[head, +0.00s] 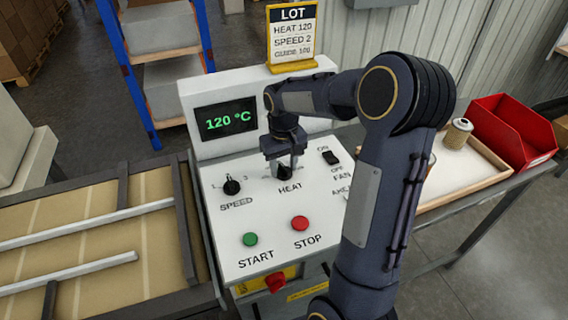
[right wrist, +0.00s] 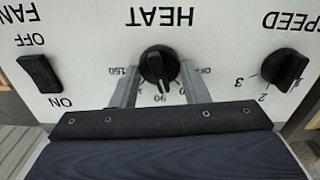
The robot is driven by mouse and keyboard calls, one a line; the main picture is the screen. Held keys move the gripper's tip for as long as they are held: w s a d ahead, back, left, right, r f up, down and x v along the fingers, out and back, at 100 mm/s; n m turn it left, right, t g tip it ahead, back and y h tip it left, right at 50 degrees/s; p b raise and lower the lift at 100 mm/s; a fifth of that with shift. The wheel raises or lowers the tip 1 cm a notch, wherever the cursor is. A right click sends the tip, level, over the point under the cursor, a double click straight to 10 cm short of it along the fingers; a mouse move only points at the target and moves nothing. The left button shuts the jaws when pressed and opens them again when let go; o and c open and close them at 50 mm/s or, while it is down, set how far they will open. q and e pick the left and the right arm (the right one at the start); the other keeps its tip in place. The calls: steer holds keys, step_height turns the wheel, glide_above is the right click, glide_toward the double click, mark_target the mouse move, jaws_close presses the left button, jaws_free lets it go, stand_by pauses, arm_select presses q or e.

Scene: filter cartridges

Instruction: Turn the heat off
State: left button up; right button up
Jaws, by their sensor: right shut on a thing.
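The HEAT knob (head: 284,172) is a round black dial on the white control panel (head: 215,220), partly hidden by my right gripper (head: 286,163) in the head view. In the right wrist view, upside down, the HEAT knob (right wrist: 159,68) sits between the two fingers of the right gripper (right wrist: 159,72). Its pale pointer points down in that picture, near the 90 mark. The 150 mark is at left and a partly hidden OFF mark at right. The right gripper is shut on the knob. The display (head: 226,119) reads 120 °C in green. My left gripper is not in view.
The SPEED knob (head: 231,187), FAN switch (head: 331,158), green START button (head: 250,239) and red STOP button (head: 300,223) surround the knob. A LOT card (head: 292,32) stands behind. At right are a red bin (head: 510,125) and a filter cartridge (head: 457,133). A conveyor (head: 80,225) is at left.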

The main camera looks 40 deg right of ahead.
mark_target(283, 167)
steer(key=n, duration=0.6)
steer(key=shift+a+n, duration=0.1)
steer(key=shift+n, duration=0.2)
steer(key=n+p, duration=0.1)
steer(key=n, duration=0.5)
steer(key=shift+a, duration=0.1)
stand_by(0.3)
steer(key=o, duration=1)
steer(key=shift+s, duration=0.1)
steer(key=shift+r, duration=3.95)
